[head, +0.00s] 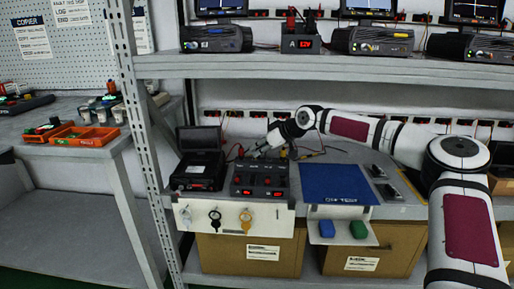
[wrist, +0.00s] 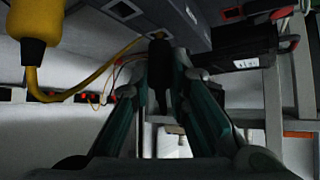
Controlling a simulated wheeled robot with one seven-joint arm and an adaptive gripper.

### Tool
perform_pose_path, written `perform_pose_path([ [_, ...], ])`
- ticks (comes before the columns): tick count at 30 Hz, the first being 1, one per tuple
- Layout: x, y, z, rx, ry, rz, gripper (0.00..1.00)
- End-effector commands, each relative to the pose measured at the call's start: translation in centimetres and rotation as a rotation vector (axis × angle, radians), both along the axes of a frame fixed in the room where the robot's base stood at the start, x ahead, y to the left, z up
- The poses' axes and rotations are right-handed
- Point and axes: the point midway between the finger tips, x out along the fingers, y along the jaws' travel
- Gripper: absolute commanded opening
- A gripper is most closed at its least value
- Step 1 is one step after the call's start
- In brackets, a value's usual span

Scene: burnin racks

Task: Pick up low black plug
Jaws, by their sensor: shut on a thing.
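In the wrist view a black plug (wrist: 160,68) stands between the two greenish fingers of my gripper (wrist: 163,88), which is shut on it. A yellow cable runs from the plug's far end off to the left. In the head view my gripper (head: 262,149) is over the lower shelf, just above and behind the black box with red displays (head: 260,179). The plug is too small to make out there. A larger yellow plug or connector (wrist: 34,25) with its own thick yellow cable hangs close by at the upper left of the wrist view.
A black case with a raised screen (head: 198,171) stands left of my gripper. A blue mat (head: 335,184) lies to the right, with a small tray holding a blue and a green block (head: 358,229) below it. The rack's upper shelf (head: 320,64) passes overhead. Thin wires lie behind my gripper.

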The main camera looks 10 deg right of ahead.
Motion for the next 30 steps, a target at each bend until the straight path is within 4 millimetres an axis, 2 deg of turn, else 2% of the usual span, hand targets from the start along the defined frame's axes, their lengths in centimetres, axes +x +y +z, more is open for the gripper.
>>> perform_pose_path([
  [1, -0.2, -0.3, 1.8, -0.006, -0.002, -0.001, 0.0],
  [7, -1.2, -1.1, 6.1, -0.008, 0.0, -0.001, 0.0],
  [17, -7.1, -5.8, 5.8, -0.008, 0.005, -0.003, 0.0],
  [24, -12.0, -9.6, 5.8, -0.006, 0.005, -0.004, 0.0],
  [28, -14.2, -11.3, 5.8, -0.006, 0.004, -0.004, 0.0],
  [30, -14.7, -11.6, 6.5, -0.051, 0.051, -0.001, 0.0],
])
